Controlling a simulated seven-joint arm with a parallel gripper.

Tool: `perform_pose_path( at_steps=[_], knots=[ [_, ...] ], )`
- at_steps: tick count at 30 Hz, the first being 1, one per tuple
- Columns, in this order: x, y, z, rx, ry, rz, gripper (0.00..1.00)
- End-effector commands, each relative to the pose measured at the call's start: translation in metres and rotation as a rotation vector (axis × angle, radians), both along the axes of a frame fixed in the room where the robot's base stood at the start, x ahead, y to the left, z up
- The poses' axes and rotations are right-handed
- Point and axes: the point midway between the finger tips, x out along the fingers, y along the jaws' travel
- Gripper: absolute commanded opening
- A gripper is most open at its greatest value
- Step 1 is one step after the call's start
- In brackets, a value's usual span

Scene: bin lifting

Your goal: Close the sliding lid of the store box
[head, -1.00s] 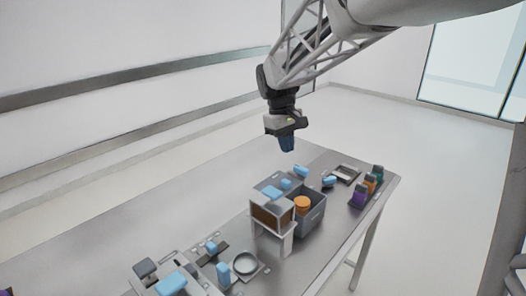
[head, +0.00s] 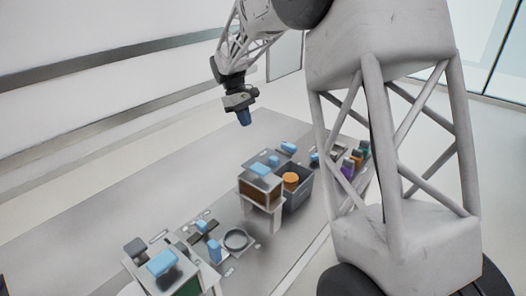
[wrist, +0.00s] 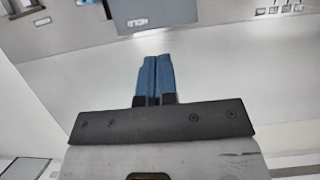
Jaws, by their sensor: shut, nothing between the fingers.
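My gripper (head: 244,117) hangs above the far part of the table, higher than and behind the boxes. Its blue fingers are shut with nothing between them, as the wrist view (wrist: 155,66) also shows. A box with a brown front (head: 259,192) stands on pale legs mid-table, with a blue block-like handle (head: 260,170) on top. Another box (head: 190,287) at the lower left has a larger blue handle (head: 162,263) on top and is cut by the frame's edge. I cannot tell which is the store box, or how far its lid stands open. My gripper touches neither.
A grey bin (head: 297,200) holding an orange round object (head: 291,180) stands beside the brown-fronted box. A round ring fixture (head: 236,240) and small blue handles lie nearer. Coloured items at the right are partly hidden by my arm. The table's left far area (head: 130,200) is clear.

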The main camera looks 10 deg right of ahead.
Motion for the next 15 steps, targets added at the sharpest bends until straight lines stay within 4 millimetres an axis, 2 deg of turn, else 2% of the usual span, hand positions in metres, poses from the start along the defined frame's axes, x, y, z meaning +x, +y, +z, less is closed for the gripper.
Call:
perform_pose_path(
  at_steps=[15],
  knots=[
    [-0.0019, -0.0019, -0.0057, 0.000, 0.001, 0.000, 0.00]
  ],
)
